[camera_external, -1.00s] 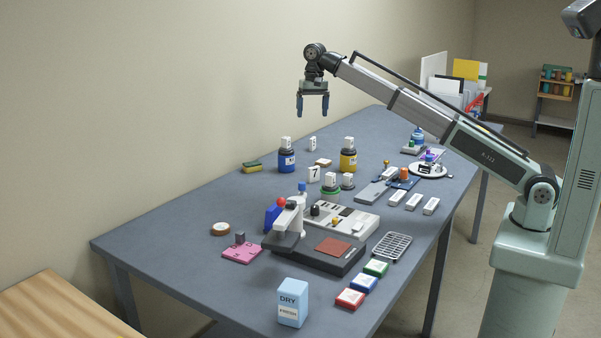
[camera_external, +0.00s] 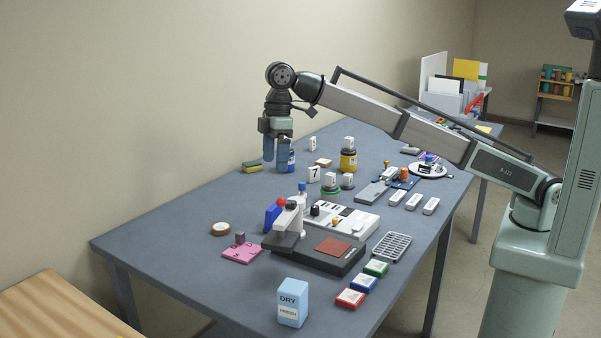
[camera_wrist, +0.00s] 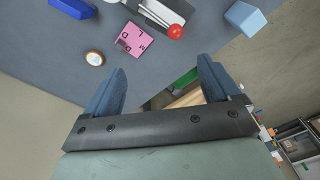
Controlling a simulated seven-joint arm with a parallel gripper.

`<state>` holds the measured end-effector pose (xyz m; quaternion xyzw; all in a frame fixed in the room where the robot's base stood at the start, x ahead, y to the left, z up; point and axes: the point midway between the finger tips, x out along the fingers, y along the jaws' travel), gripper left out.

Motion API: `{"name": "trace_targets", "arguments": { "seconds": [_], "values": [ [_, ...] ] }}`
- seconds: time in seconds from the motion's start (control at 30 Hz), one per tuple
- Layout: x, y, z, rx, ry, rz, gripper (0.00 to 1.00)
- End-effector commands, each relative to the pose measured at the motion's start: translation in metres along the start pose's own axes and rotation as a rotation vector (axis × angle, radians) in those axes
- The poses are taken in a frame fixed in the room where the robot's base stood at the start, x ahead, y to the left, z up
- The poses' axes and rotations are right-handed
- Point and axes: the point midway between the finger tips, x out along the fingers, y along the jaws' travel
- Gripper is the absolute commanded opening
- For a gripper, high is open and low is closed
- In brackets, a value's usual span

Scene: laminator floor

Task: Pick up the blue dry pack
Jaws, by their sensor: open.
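The blue dry pack (camera_external: 293,304) is a light blue box lettered DRY, upright near the front edge of the table. In the wrist view a light blue box (camera_wrist: 245,18) at the top right looks like the same pack, standing apart from my fingers. My gripper (camera_external: 275,162) is open and empty, pointing down over the far left part of the table, well away from the pack. Its two blue fingers also show apart in the wrist view (camera_wrist: 162,72).
A black-based press (camera_external: 315,260) with a red knob stands between my gripper and the pack. Red, blue and green small boxes (camera_external: 363,284) lie right of the pack. A pink pad (camera_external: 242,253) and a round roll (camera_external: 221,229) lie left.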

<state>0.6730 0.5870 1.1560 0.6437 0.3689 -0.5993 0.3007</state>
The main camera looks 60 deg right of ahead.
Motion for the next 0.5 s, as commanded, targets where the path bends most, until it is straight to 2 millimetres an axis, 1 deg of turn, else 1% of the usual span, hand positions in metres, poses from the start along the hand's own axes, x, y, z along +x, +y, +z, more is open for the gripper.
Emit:
{"name": "trace_targets", "arguments": {
  "seconds": [0.03, 0.07, 0.1, 0.17, 0.2, 0.3, 0.5],
  "values": [
    [0.002, -0.028, -0.009, -0.082, 0.001, -0.005, 0.89],
    [0.004, -0.043, -0.014, -0.133, 0.003, -0.008, 0.89],
    [0.005, -0.063, -0.019, -0.2, 0.004, -0.012, 0.89],
    [0.008, -0.092, -0.026, -0.296, 0.007, -0.017, 0.89],
    [0.009, -0.11, -0.03, -0.354, 0.009, -0.02, 0.89],
    [0.012, -0.148, -0.036, -0.482, 0.012, -0.028, 0.89],
    [0.016, -0.212, -0.043, -0.685, 0.021, -0.041, 0.89]
  ]
}}
